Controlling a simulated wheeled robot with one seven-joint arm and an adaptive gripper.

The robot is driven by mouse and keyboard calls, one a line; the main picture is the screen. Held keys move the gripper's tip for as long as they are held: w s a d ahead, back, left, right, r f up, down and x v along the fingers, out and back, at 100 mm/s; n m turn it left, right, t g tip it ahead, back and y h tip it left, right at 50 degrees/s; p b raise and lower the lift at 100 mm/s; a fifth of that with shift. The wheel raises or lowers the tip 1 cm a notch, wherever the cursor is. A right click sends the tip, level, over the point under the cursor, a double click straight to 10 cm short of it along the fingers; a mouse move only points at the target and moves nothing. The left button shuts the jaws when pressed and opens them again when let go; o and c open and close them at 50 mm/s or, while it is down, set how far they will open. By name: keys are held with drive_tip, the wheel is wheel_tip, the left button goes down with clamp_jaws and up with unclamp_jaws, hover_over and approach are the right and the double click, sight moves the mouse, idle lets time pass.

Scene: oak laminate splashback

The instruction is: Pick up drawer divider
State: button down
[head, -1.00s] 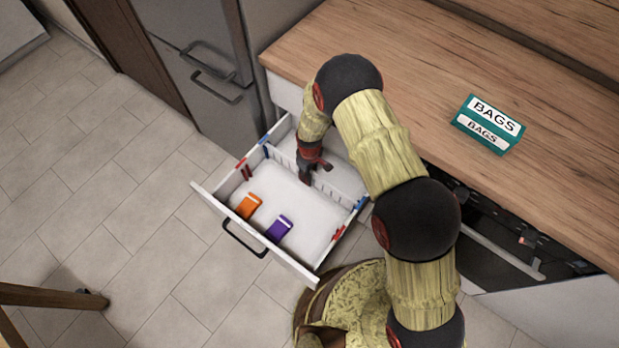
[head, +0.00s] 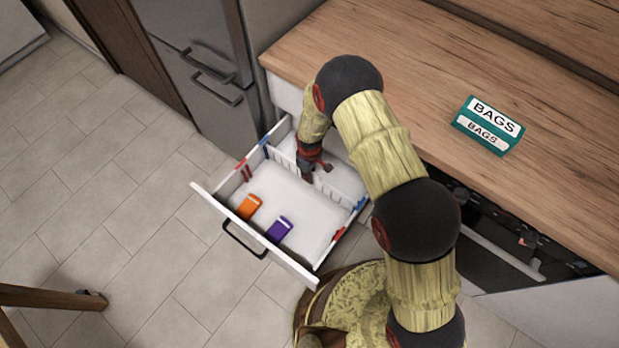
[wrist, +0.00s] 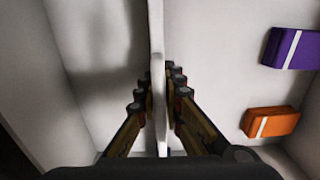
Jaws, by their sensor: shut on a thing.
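The drawer divider (head: 338,194) is a thin white slotted panel standing upright across the open drawer, in the head view. In the wrist view the divider (wrist: 157,45) is seen edge-on as a narrow pale strip down the middle. My gripper (head: 312,175) reaches down into the drawer at the divider's middle and hides part of it. In the wrist view my gripper (wrist: 158,92) has fingers on both sides of the strip, shut on it. Whether its lower edge touches the drawer floor cannot be told.
The white drawer (head: 289,222) stands open; its side walls carry red and blue marks. An orange packet (head: 248,207) and a purple packet (head: 279,229) lie in the front compartment. A green BAGS box (head: 488,125) sits on the wooden worktop (head: 420,75) above.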

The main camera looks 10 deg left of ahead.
drive_tip(key=shift+r, duration=0.1)
wheel_tip(320, 180, up, 20)
drive_tip(key=p, duration=0.7)
idle(0.5)
